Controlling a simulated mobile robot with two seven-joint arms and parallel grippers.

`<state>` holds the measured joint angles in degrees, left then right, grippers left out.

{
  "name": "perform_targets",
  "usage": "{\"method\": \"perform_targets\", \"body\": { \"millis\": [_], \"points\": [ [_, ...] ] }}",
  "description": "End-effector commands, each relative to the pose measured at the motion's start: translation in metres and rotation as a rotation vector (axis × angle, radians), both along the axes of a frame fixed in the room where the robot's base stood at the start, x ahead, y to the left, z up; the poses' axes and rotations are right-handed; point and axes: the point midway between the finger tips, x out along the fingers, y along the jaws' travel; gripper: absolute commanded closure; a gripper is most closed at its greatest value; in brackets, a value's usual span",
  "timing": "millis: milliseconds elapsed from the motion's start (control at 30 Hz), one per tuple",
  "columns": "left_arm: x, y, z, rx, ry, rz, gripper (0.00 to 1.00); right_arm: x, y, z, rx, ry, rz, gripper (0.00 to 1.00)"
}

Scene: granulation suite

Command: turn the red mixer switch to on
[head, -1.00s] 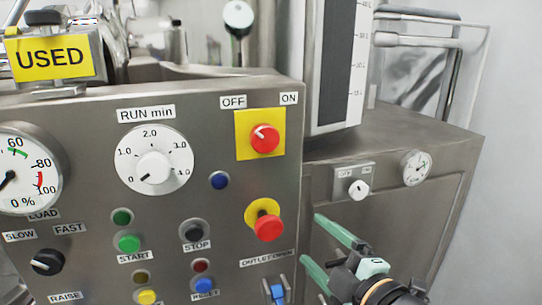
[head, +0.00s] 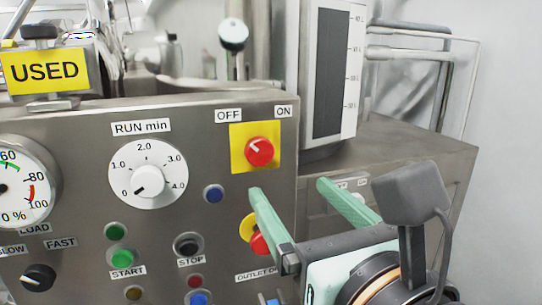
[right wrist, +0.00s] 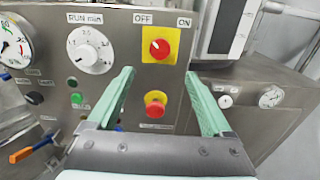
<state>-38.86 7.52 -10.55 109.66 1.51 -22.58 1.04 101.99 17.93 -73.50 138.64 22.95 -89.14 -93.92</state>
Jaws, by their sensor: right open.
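The red mixer switch (head: 260,151) is a round red knob on a yellow square plate, between the OFF label (head: 228,115) and the ON label (head: 283,111). Its white mark points up and left, towards OFF. It also shows in the right wrist view (right wrist: 159,49), above the gap between the fingers. My right gripper (head: 288,188) is open and empty, with green fingers, below and to the right of the switch and apart from it. In the right wrist view the two fingers (right wrist: 160,73) spread on either side below the switch. My left gripper is not in view.
A red mushroom button (head: 258,242) with a yellow collar lies below the switch, partly hidden by my left-hand finger. A blue button (head: 214,194) and the RUN min dial (head: 148,175) are to the left. A lower cabinet (head: 415,150) stands to the right.

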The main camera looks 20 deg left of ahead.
Motion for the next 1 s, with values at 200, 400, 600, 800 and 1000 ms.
{"method": "perform_targets", "body": {
  "millis": [200, 400, 600, 800, 1000],
  "points": [
    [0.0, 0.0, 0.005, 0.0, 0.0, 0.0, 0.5, 0.017, 0.011, 0.002, -0.009, -0.005, -0.006, 0.16],
    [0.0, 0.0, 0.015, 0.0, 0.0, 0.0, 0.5, 0.051, 0.034, 0.003, -0.007, -0.004, -0.005, 0.16],
    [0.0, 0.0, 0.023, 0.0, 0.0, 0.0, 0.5, 0.081, 0.055, 0.002, -0.007, -0.004, -0.003, 0.16],
    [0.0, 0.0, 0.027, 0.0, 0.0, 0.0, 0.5, 0.098, 0.067, 0.001, -0.006, -0.006, -0.002, 0.16],
    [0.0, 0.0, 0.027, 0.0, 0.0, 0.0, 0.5, 0.103, 0.07, 0.001, -0.006, -0.006, -0.002, 0.16]
  ]
}}
